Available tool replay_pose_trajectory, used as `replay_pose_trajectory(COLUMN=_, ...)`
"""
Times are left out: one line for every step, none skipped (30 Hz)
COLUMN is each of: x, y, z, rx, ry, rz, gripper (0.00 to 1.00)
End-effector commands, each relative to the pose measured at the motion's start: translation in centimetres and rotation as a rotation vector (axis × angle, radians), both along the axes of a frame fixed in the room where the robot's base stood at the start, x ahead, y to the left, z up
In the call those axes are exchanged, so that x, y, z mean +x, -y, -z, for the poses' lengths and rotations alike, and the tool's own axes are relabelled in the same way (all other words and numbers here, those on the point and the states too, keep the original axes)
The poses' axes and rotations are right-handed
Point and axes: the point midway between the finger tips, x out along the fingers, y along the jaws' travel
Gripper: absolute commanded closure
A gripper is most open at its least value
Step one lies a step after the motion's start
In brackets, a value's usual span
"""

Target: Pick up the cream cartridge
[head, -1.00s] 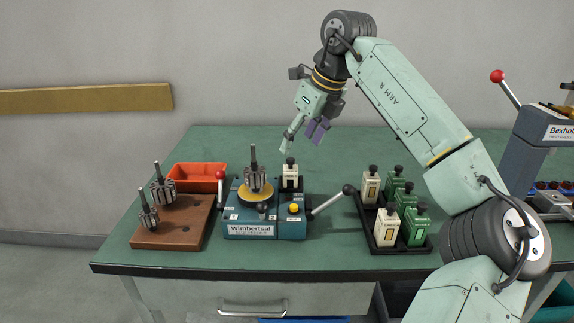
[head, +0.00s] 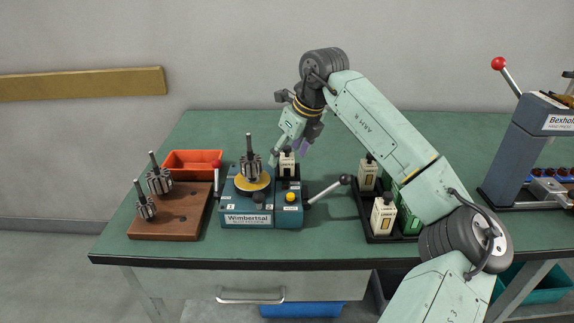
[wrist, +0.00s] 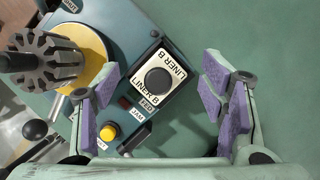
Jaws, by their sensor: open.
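A cream cartridge (head: 286,168) with a black knob stands upright at the back right of the blue Wimbertsal machine (head: 240,208). In the wrist view this cartridge (wrist: 148,101) is seen from above, lettered "LINER B". My gripper (wrist: 161,86) is open, its purple pads on either side of the cartridge in that view and not touching it. In the head view my gripper (head: 297,146) is just above the cartridge and partly covers it. Two more cream cartridges, a rear one (head: 367,178) and a front one (head: 382,220), stand in a black tray (head: 372,238) to the right.
A grey armature (head: 250,165) stands on the machine's yellow disc, left of the cartridge. The machine's lever (head: 328,190) sticks out right. A red bin (head: 192,160) and a brown board (head: 172,218) with armatures are left. My arm partly hides green cartridges in the tray.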

Motion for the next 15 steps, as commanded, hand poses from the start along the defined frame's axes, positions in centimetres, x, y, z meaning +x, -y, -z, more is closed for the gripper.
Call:
replay_pose_trajectory(x=0.09, y=-0.14, z=0.31, rx=0.001, ry=-0.001, rz=0.0, gripper=0.35)
replay_pose_trajectory(x=0.14, y=-0.17, z=0.49, rx=0.0, ry=0.0, rz=0.0, gripper=0.35)
replay_pose_trajectory(x=0.19, y=-0.2, z=0.63, rx=0.0, ry=0.0, rz=0.0, gripper=0.35)
replay_pose_trajectory(x=0.21, y=-0.21, z=0.69, rx=-0.001, ry=0.001, rz=0.0, gripper=0.35)
replay_pose_trajectory(x=0.21, y=-0.21, z=0.72, rx=0.0, ry=0.001, rz=0.0, gripper=0.35)
replay_pose_trajectory(x=0.21, y=-0.21, z=0.73, rx=0.0, ry=0.001, rz=0.0, gripper=0.35)
replay_pose_trajectory(x=0.21, y=-0.2, z=0.72, rx=0.0, ry=0.001, rz=0.0, gripper=0.35)
replay_pose_trajectory(x=0.21, y=-0.2, z=0.72, rx=-0.001, ry=0.001, rz=0.0, gripper=0.35)
replay_pose_trajectory(x=0.21, y=-0.2, z=0.72, rx=-0.001, ry=0.001, rz=0.0, gripper=0.35)
replay_pose_trajectory(x=0.21, y=-0.2, z=0.72, rx=0.0, ry=0.0, rz=0.001, gripper=0.36)
replay_pose_trajectory(x=0.21, y=-0.19, z=0.72, rx=0.0, ry=0.0, rz=0.001, gripper=0.38)
replay_pose_trajectory(x=0.21, y=-0.19, z=0.72, rx=0.0, ry=0.0, rz=0.001, gripper=0.41)
replay_pose_trajectory(x=0.21, y=-0.19, z=0.71, rx=0.0, ry=0.0, rz=0.001, gripper=0.43)
replay_pose_trajectory(x=0.21, y=-0.19, z=0.71, rx=0.0, ry=0.0, rz=0.001, gripper=0.45)
replay_pose_trajectory(x=0.21, y=-0.19, z=0.71, rx=0.0, ry=0.0, rz=0.001, gripper=0.48)
